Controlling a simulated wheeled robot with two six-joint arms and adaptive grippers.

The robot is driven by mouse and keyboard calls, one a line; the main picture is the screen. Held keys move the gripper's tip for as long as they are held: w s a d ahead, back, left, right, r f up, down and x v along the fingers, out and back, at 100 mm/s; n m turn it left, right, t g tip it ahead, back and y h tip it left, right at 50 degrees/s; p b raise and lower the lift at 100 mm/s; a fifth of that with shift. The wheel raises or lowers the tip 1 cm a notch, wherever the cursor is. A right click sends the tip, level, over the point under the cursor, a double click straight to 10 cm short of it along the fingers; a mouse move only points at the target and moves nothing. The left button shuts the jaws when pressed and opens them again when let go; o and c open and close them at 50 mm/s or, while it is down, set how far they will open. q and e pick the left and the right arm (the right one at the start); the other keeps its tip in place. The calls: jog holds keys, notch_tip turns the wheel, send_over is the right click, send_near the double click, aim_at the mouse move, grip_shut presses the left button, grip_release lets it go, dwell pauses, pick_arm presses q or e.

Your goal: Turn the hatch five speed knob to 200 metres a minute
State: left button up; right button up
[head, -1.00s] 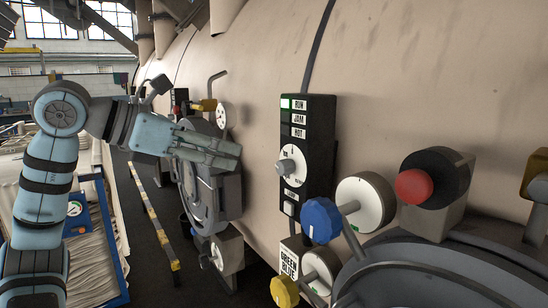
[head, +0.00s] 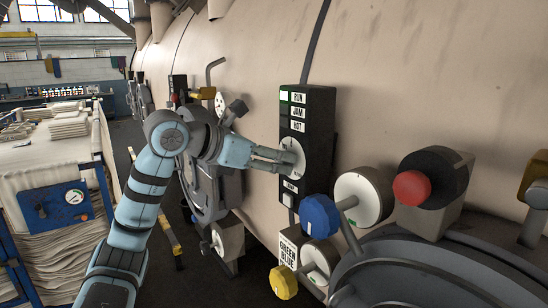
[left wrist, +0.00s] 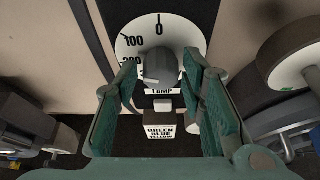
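The speed knob (left wrist: 160,66) is a grey knob on a white round dial (left wrist: 126,42) marked 0, 100 and 200 in the left wrist view. In the head view the dial (head: 292,158) sits on a black panel (head: 318,140). My left gripper (head: 285,160) is at the dial. In the left wrist view its green fingers (left wrist: 160,72) are open, one on each side of the knob, with gaps visible. The knob's light mark seems to lie at its lower left, but its exact reading is unclear. My right gripper is not in view.
The panel has RUN, JAM and HOT labels with a green light (head: 284,96) lit at RUN. A blue knob (head: 320,217), a yellow knob (head: 284,282) and a red button (head: 412,188) stick out to the right and below. A blue-framed cart (head: 60,215) stands at left.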

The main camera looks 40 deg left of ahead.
pick_arm(q)
grip_shut()
jog(key=n+h, duration=0.1)
jog(key=n+h+p, duration=0.1)
jog(key=n, duration=0.1)
jog(key=shift+a+n+g+h, duration=0.2)
jog(key=shift+n+g+h, duration=0.1)
jog(key=shift+o, duration=2.2)
grip_release()
jog(key=shift+w, duration=0.1)
